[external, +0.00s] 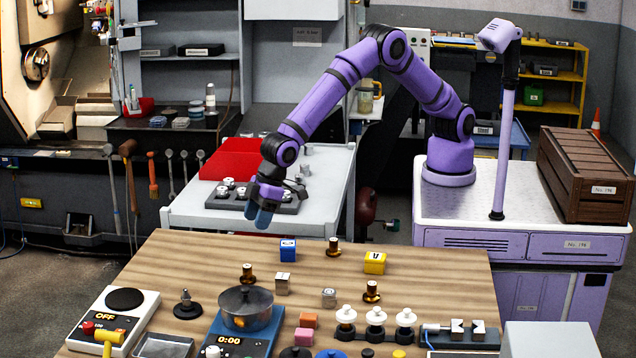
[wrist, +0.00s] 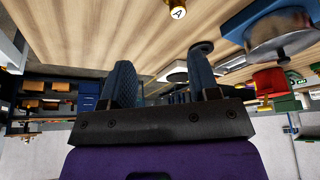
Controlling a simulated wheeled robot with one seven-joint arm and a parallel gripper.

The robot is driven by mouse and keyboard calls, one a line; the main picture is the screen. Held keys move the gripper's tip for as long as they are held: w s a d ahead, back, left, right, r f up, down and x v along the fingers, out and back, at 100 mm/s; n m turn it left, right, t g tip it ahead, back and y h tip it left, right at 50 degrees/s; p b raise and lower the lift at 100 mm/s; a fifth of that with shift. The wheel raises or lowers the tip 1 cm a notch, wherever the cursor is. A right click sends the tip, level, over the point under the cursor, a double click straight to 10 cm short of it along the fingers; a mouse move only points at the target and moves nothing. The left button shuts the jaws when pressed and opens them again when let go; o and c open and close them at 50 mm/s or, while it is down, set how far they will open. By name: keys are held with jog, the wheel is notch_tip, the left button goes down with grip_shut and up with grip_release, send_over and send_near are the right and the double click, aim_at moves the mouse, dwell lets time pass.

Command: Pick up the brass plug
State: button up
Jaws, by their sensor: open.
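I cannot tell which is the brass plug. My gripper (external: 263,216) hangs above and behind the table's back left edge, fingers down, apart from all three. In the wrist view my gripper (wrist: 163,85) has its two blue fingers spread with nothing between them. A small yellowish piece with a white face marked A (wrist: 178,12) shows at the top there.
Blue (external: 288,250) and yellow (external: 374,262) lettered blocks stand near the brass pieces. A pot (external: 246,306) sits on a blue scale-like base. White-topped pieces (external: 346,315) stand in a row at the right front. A red bin (external: 230,158) is on the grey cart behind. The table's back left is clear.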

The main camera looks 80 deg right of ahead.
notch_tip(320, 180, down, 2)
jog(key=a, duration=0.2)
send_over(248, 265)
jog(key=s+d, duration=0.2)
jog(key=f, duration=0.4)
jog(key=shift+w+a+f, duration=0.2)
jog(key=shift+a+f, duration=0.05)
jog(key=shift+x, duration=3.15)
jog(key=shift+a, duration=0.15)
grip_shut()
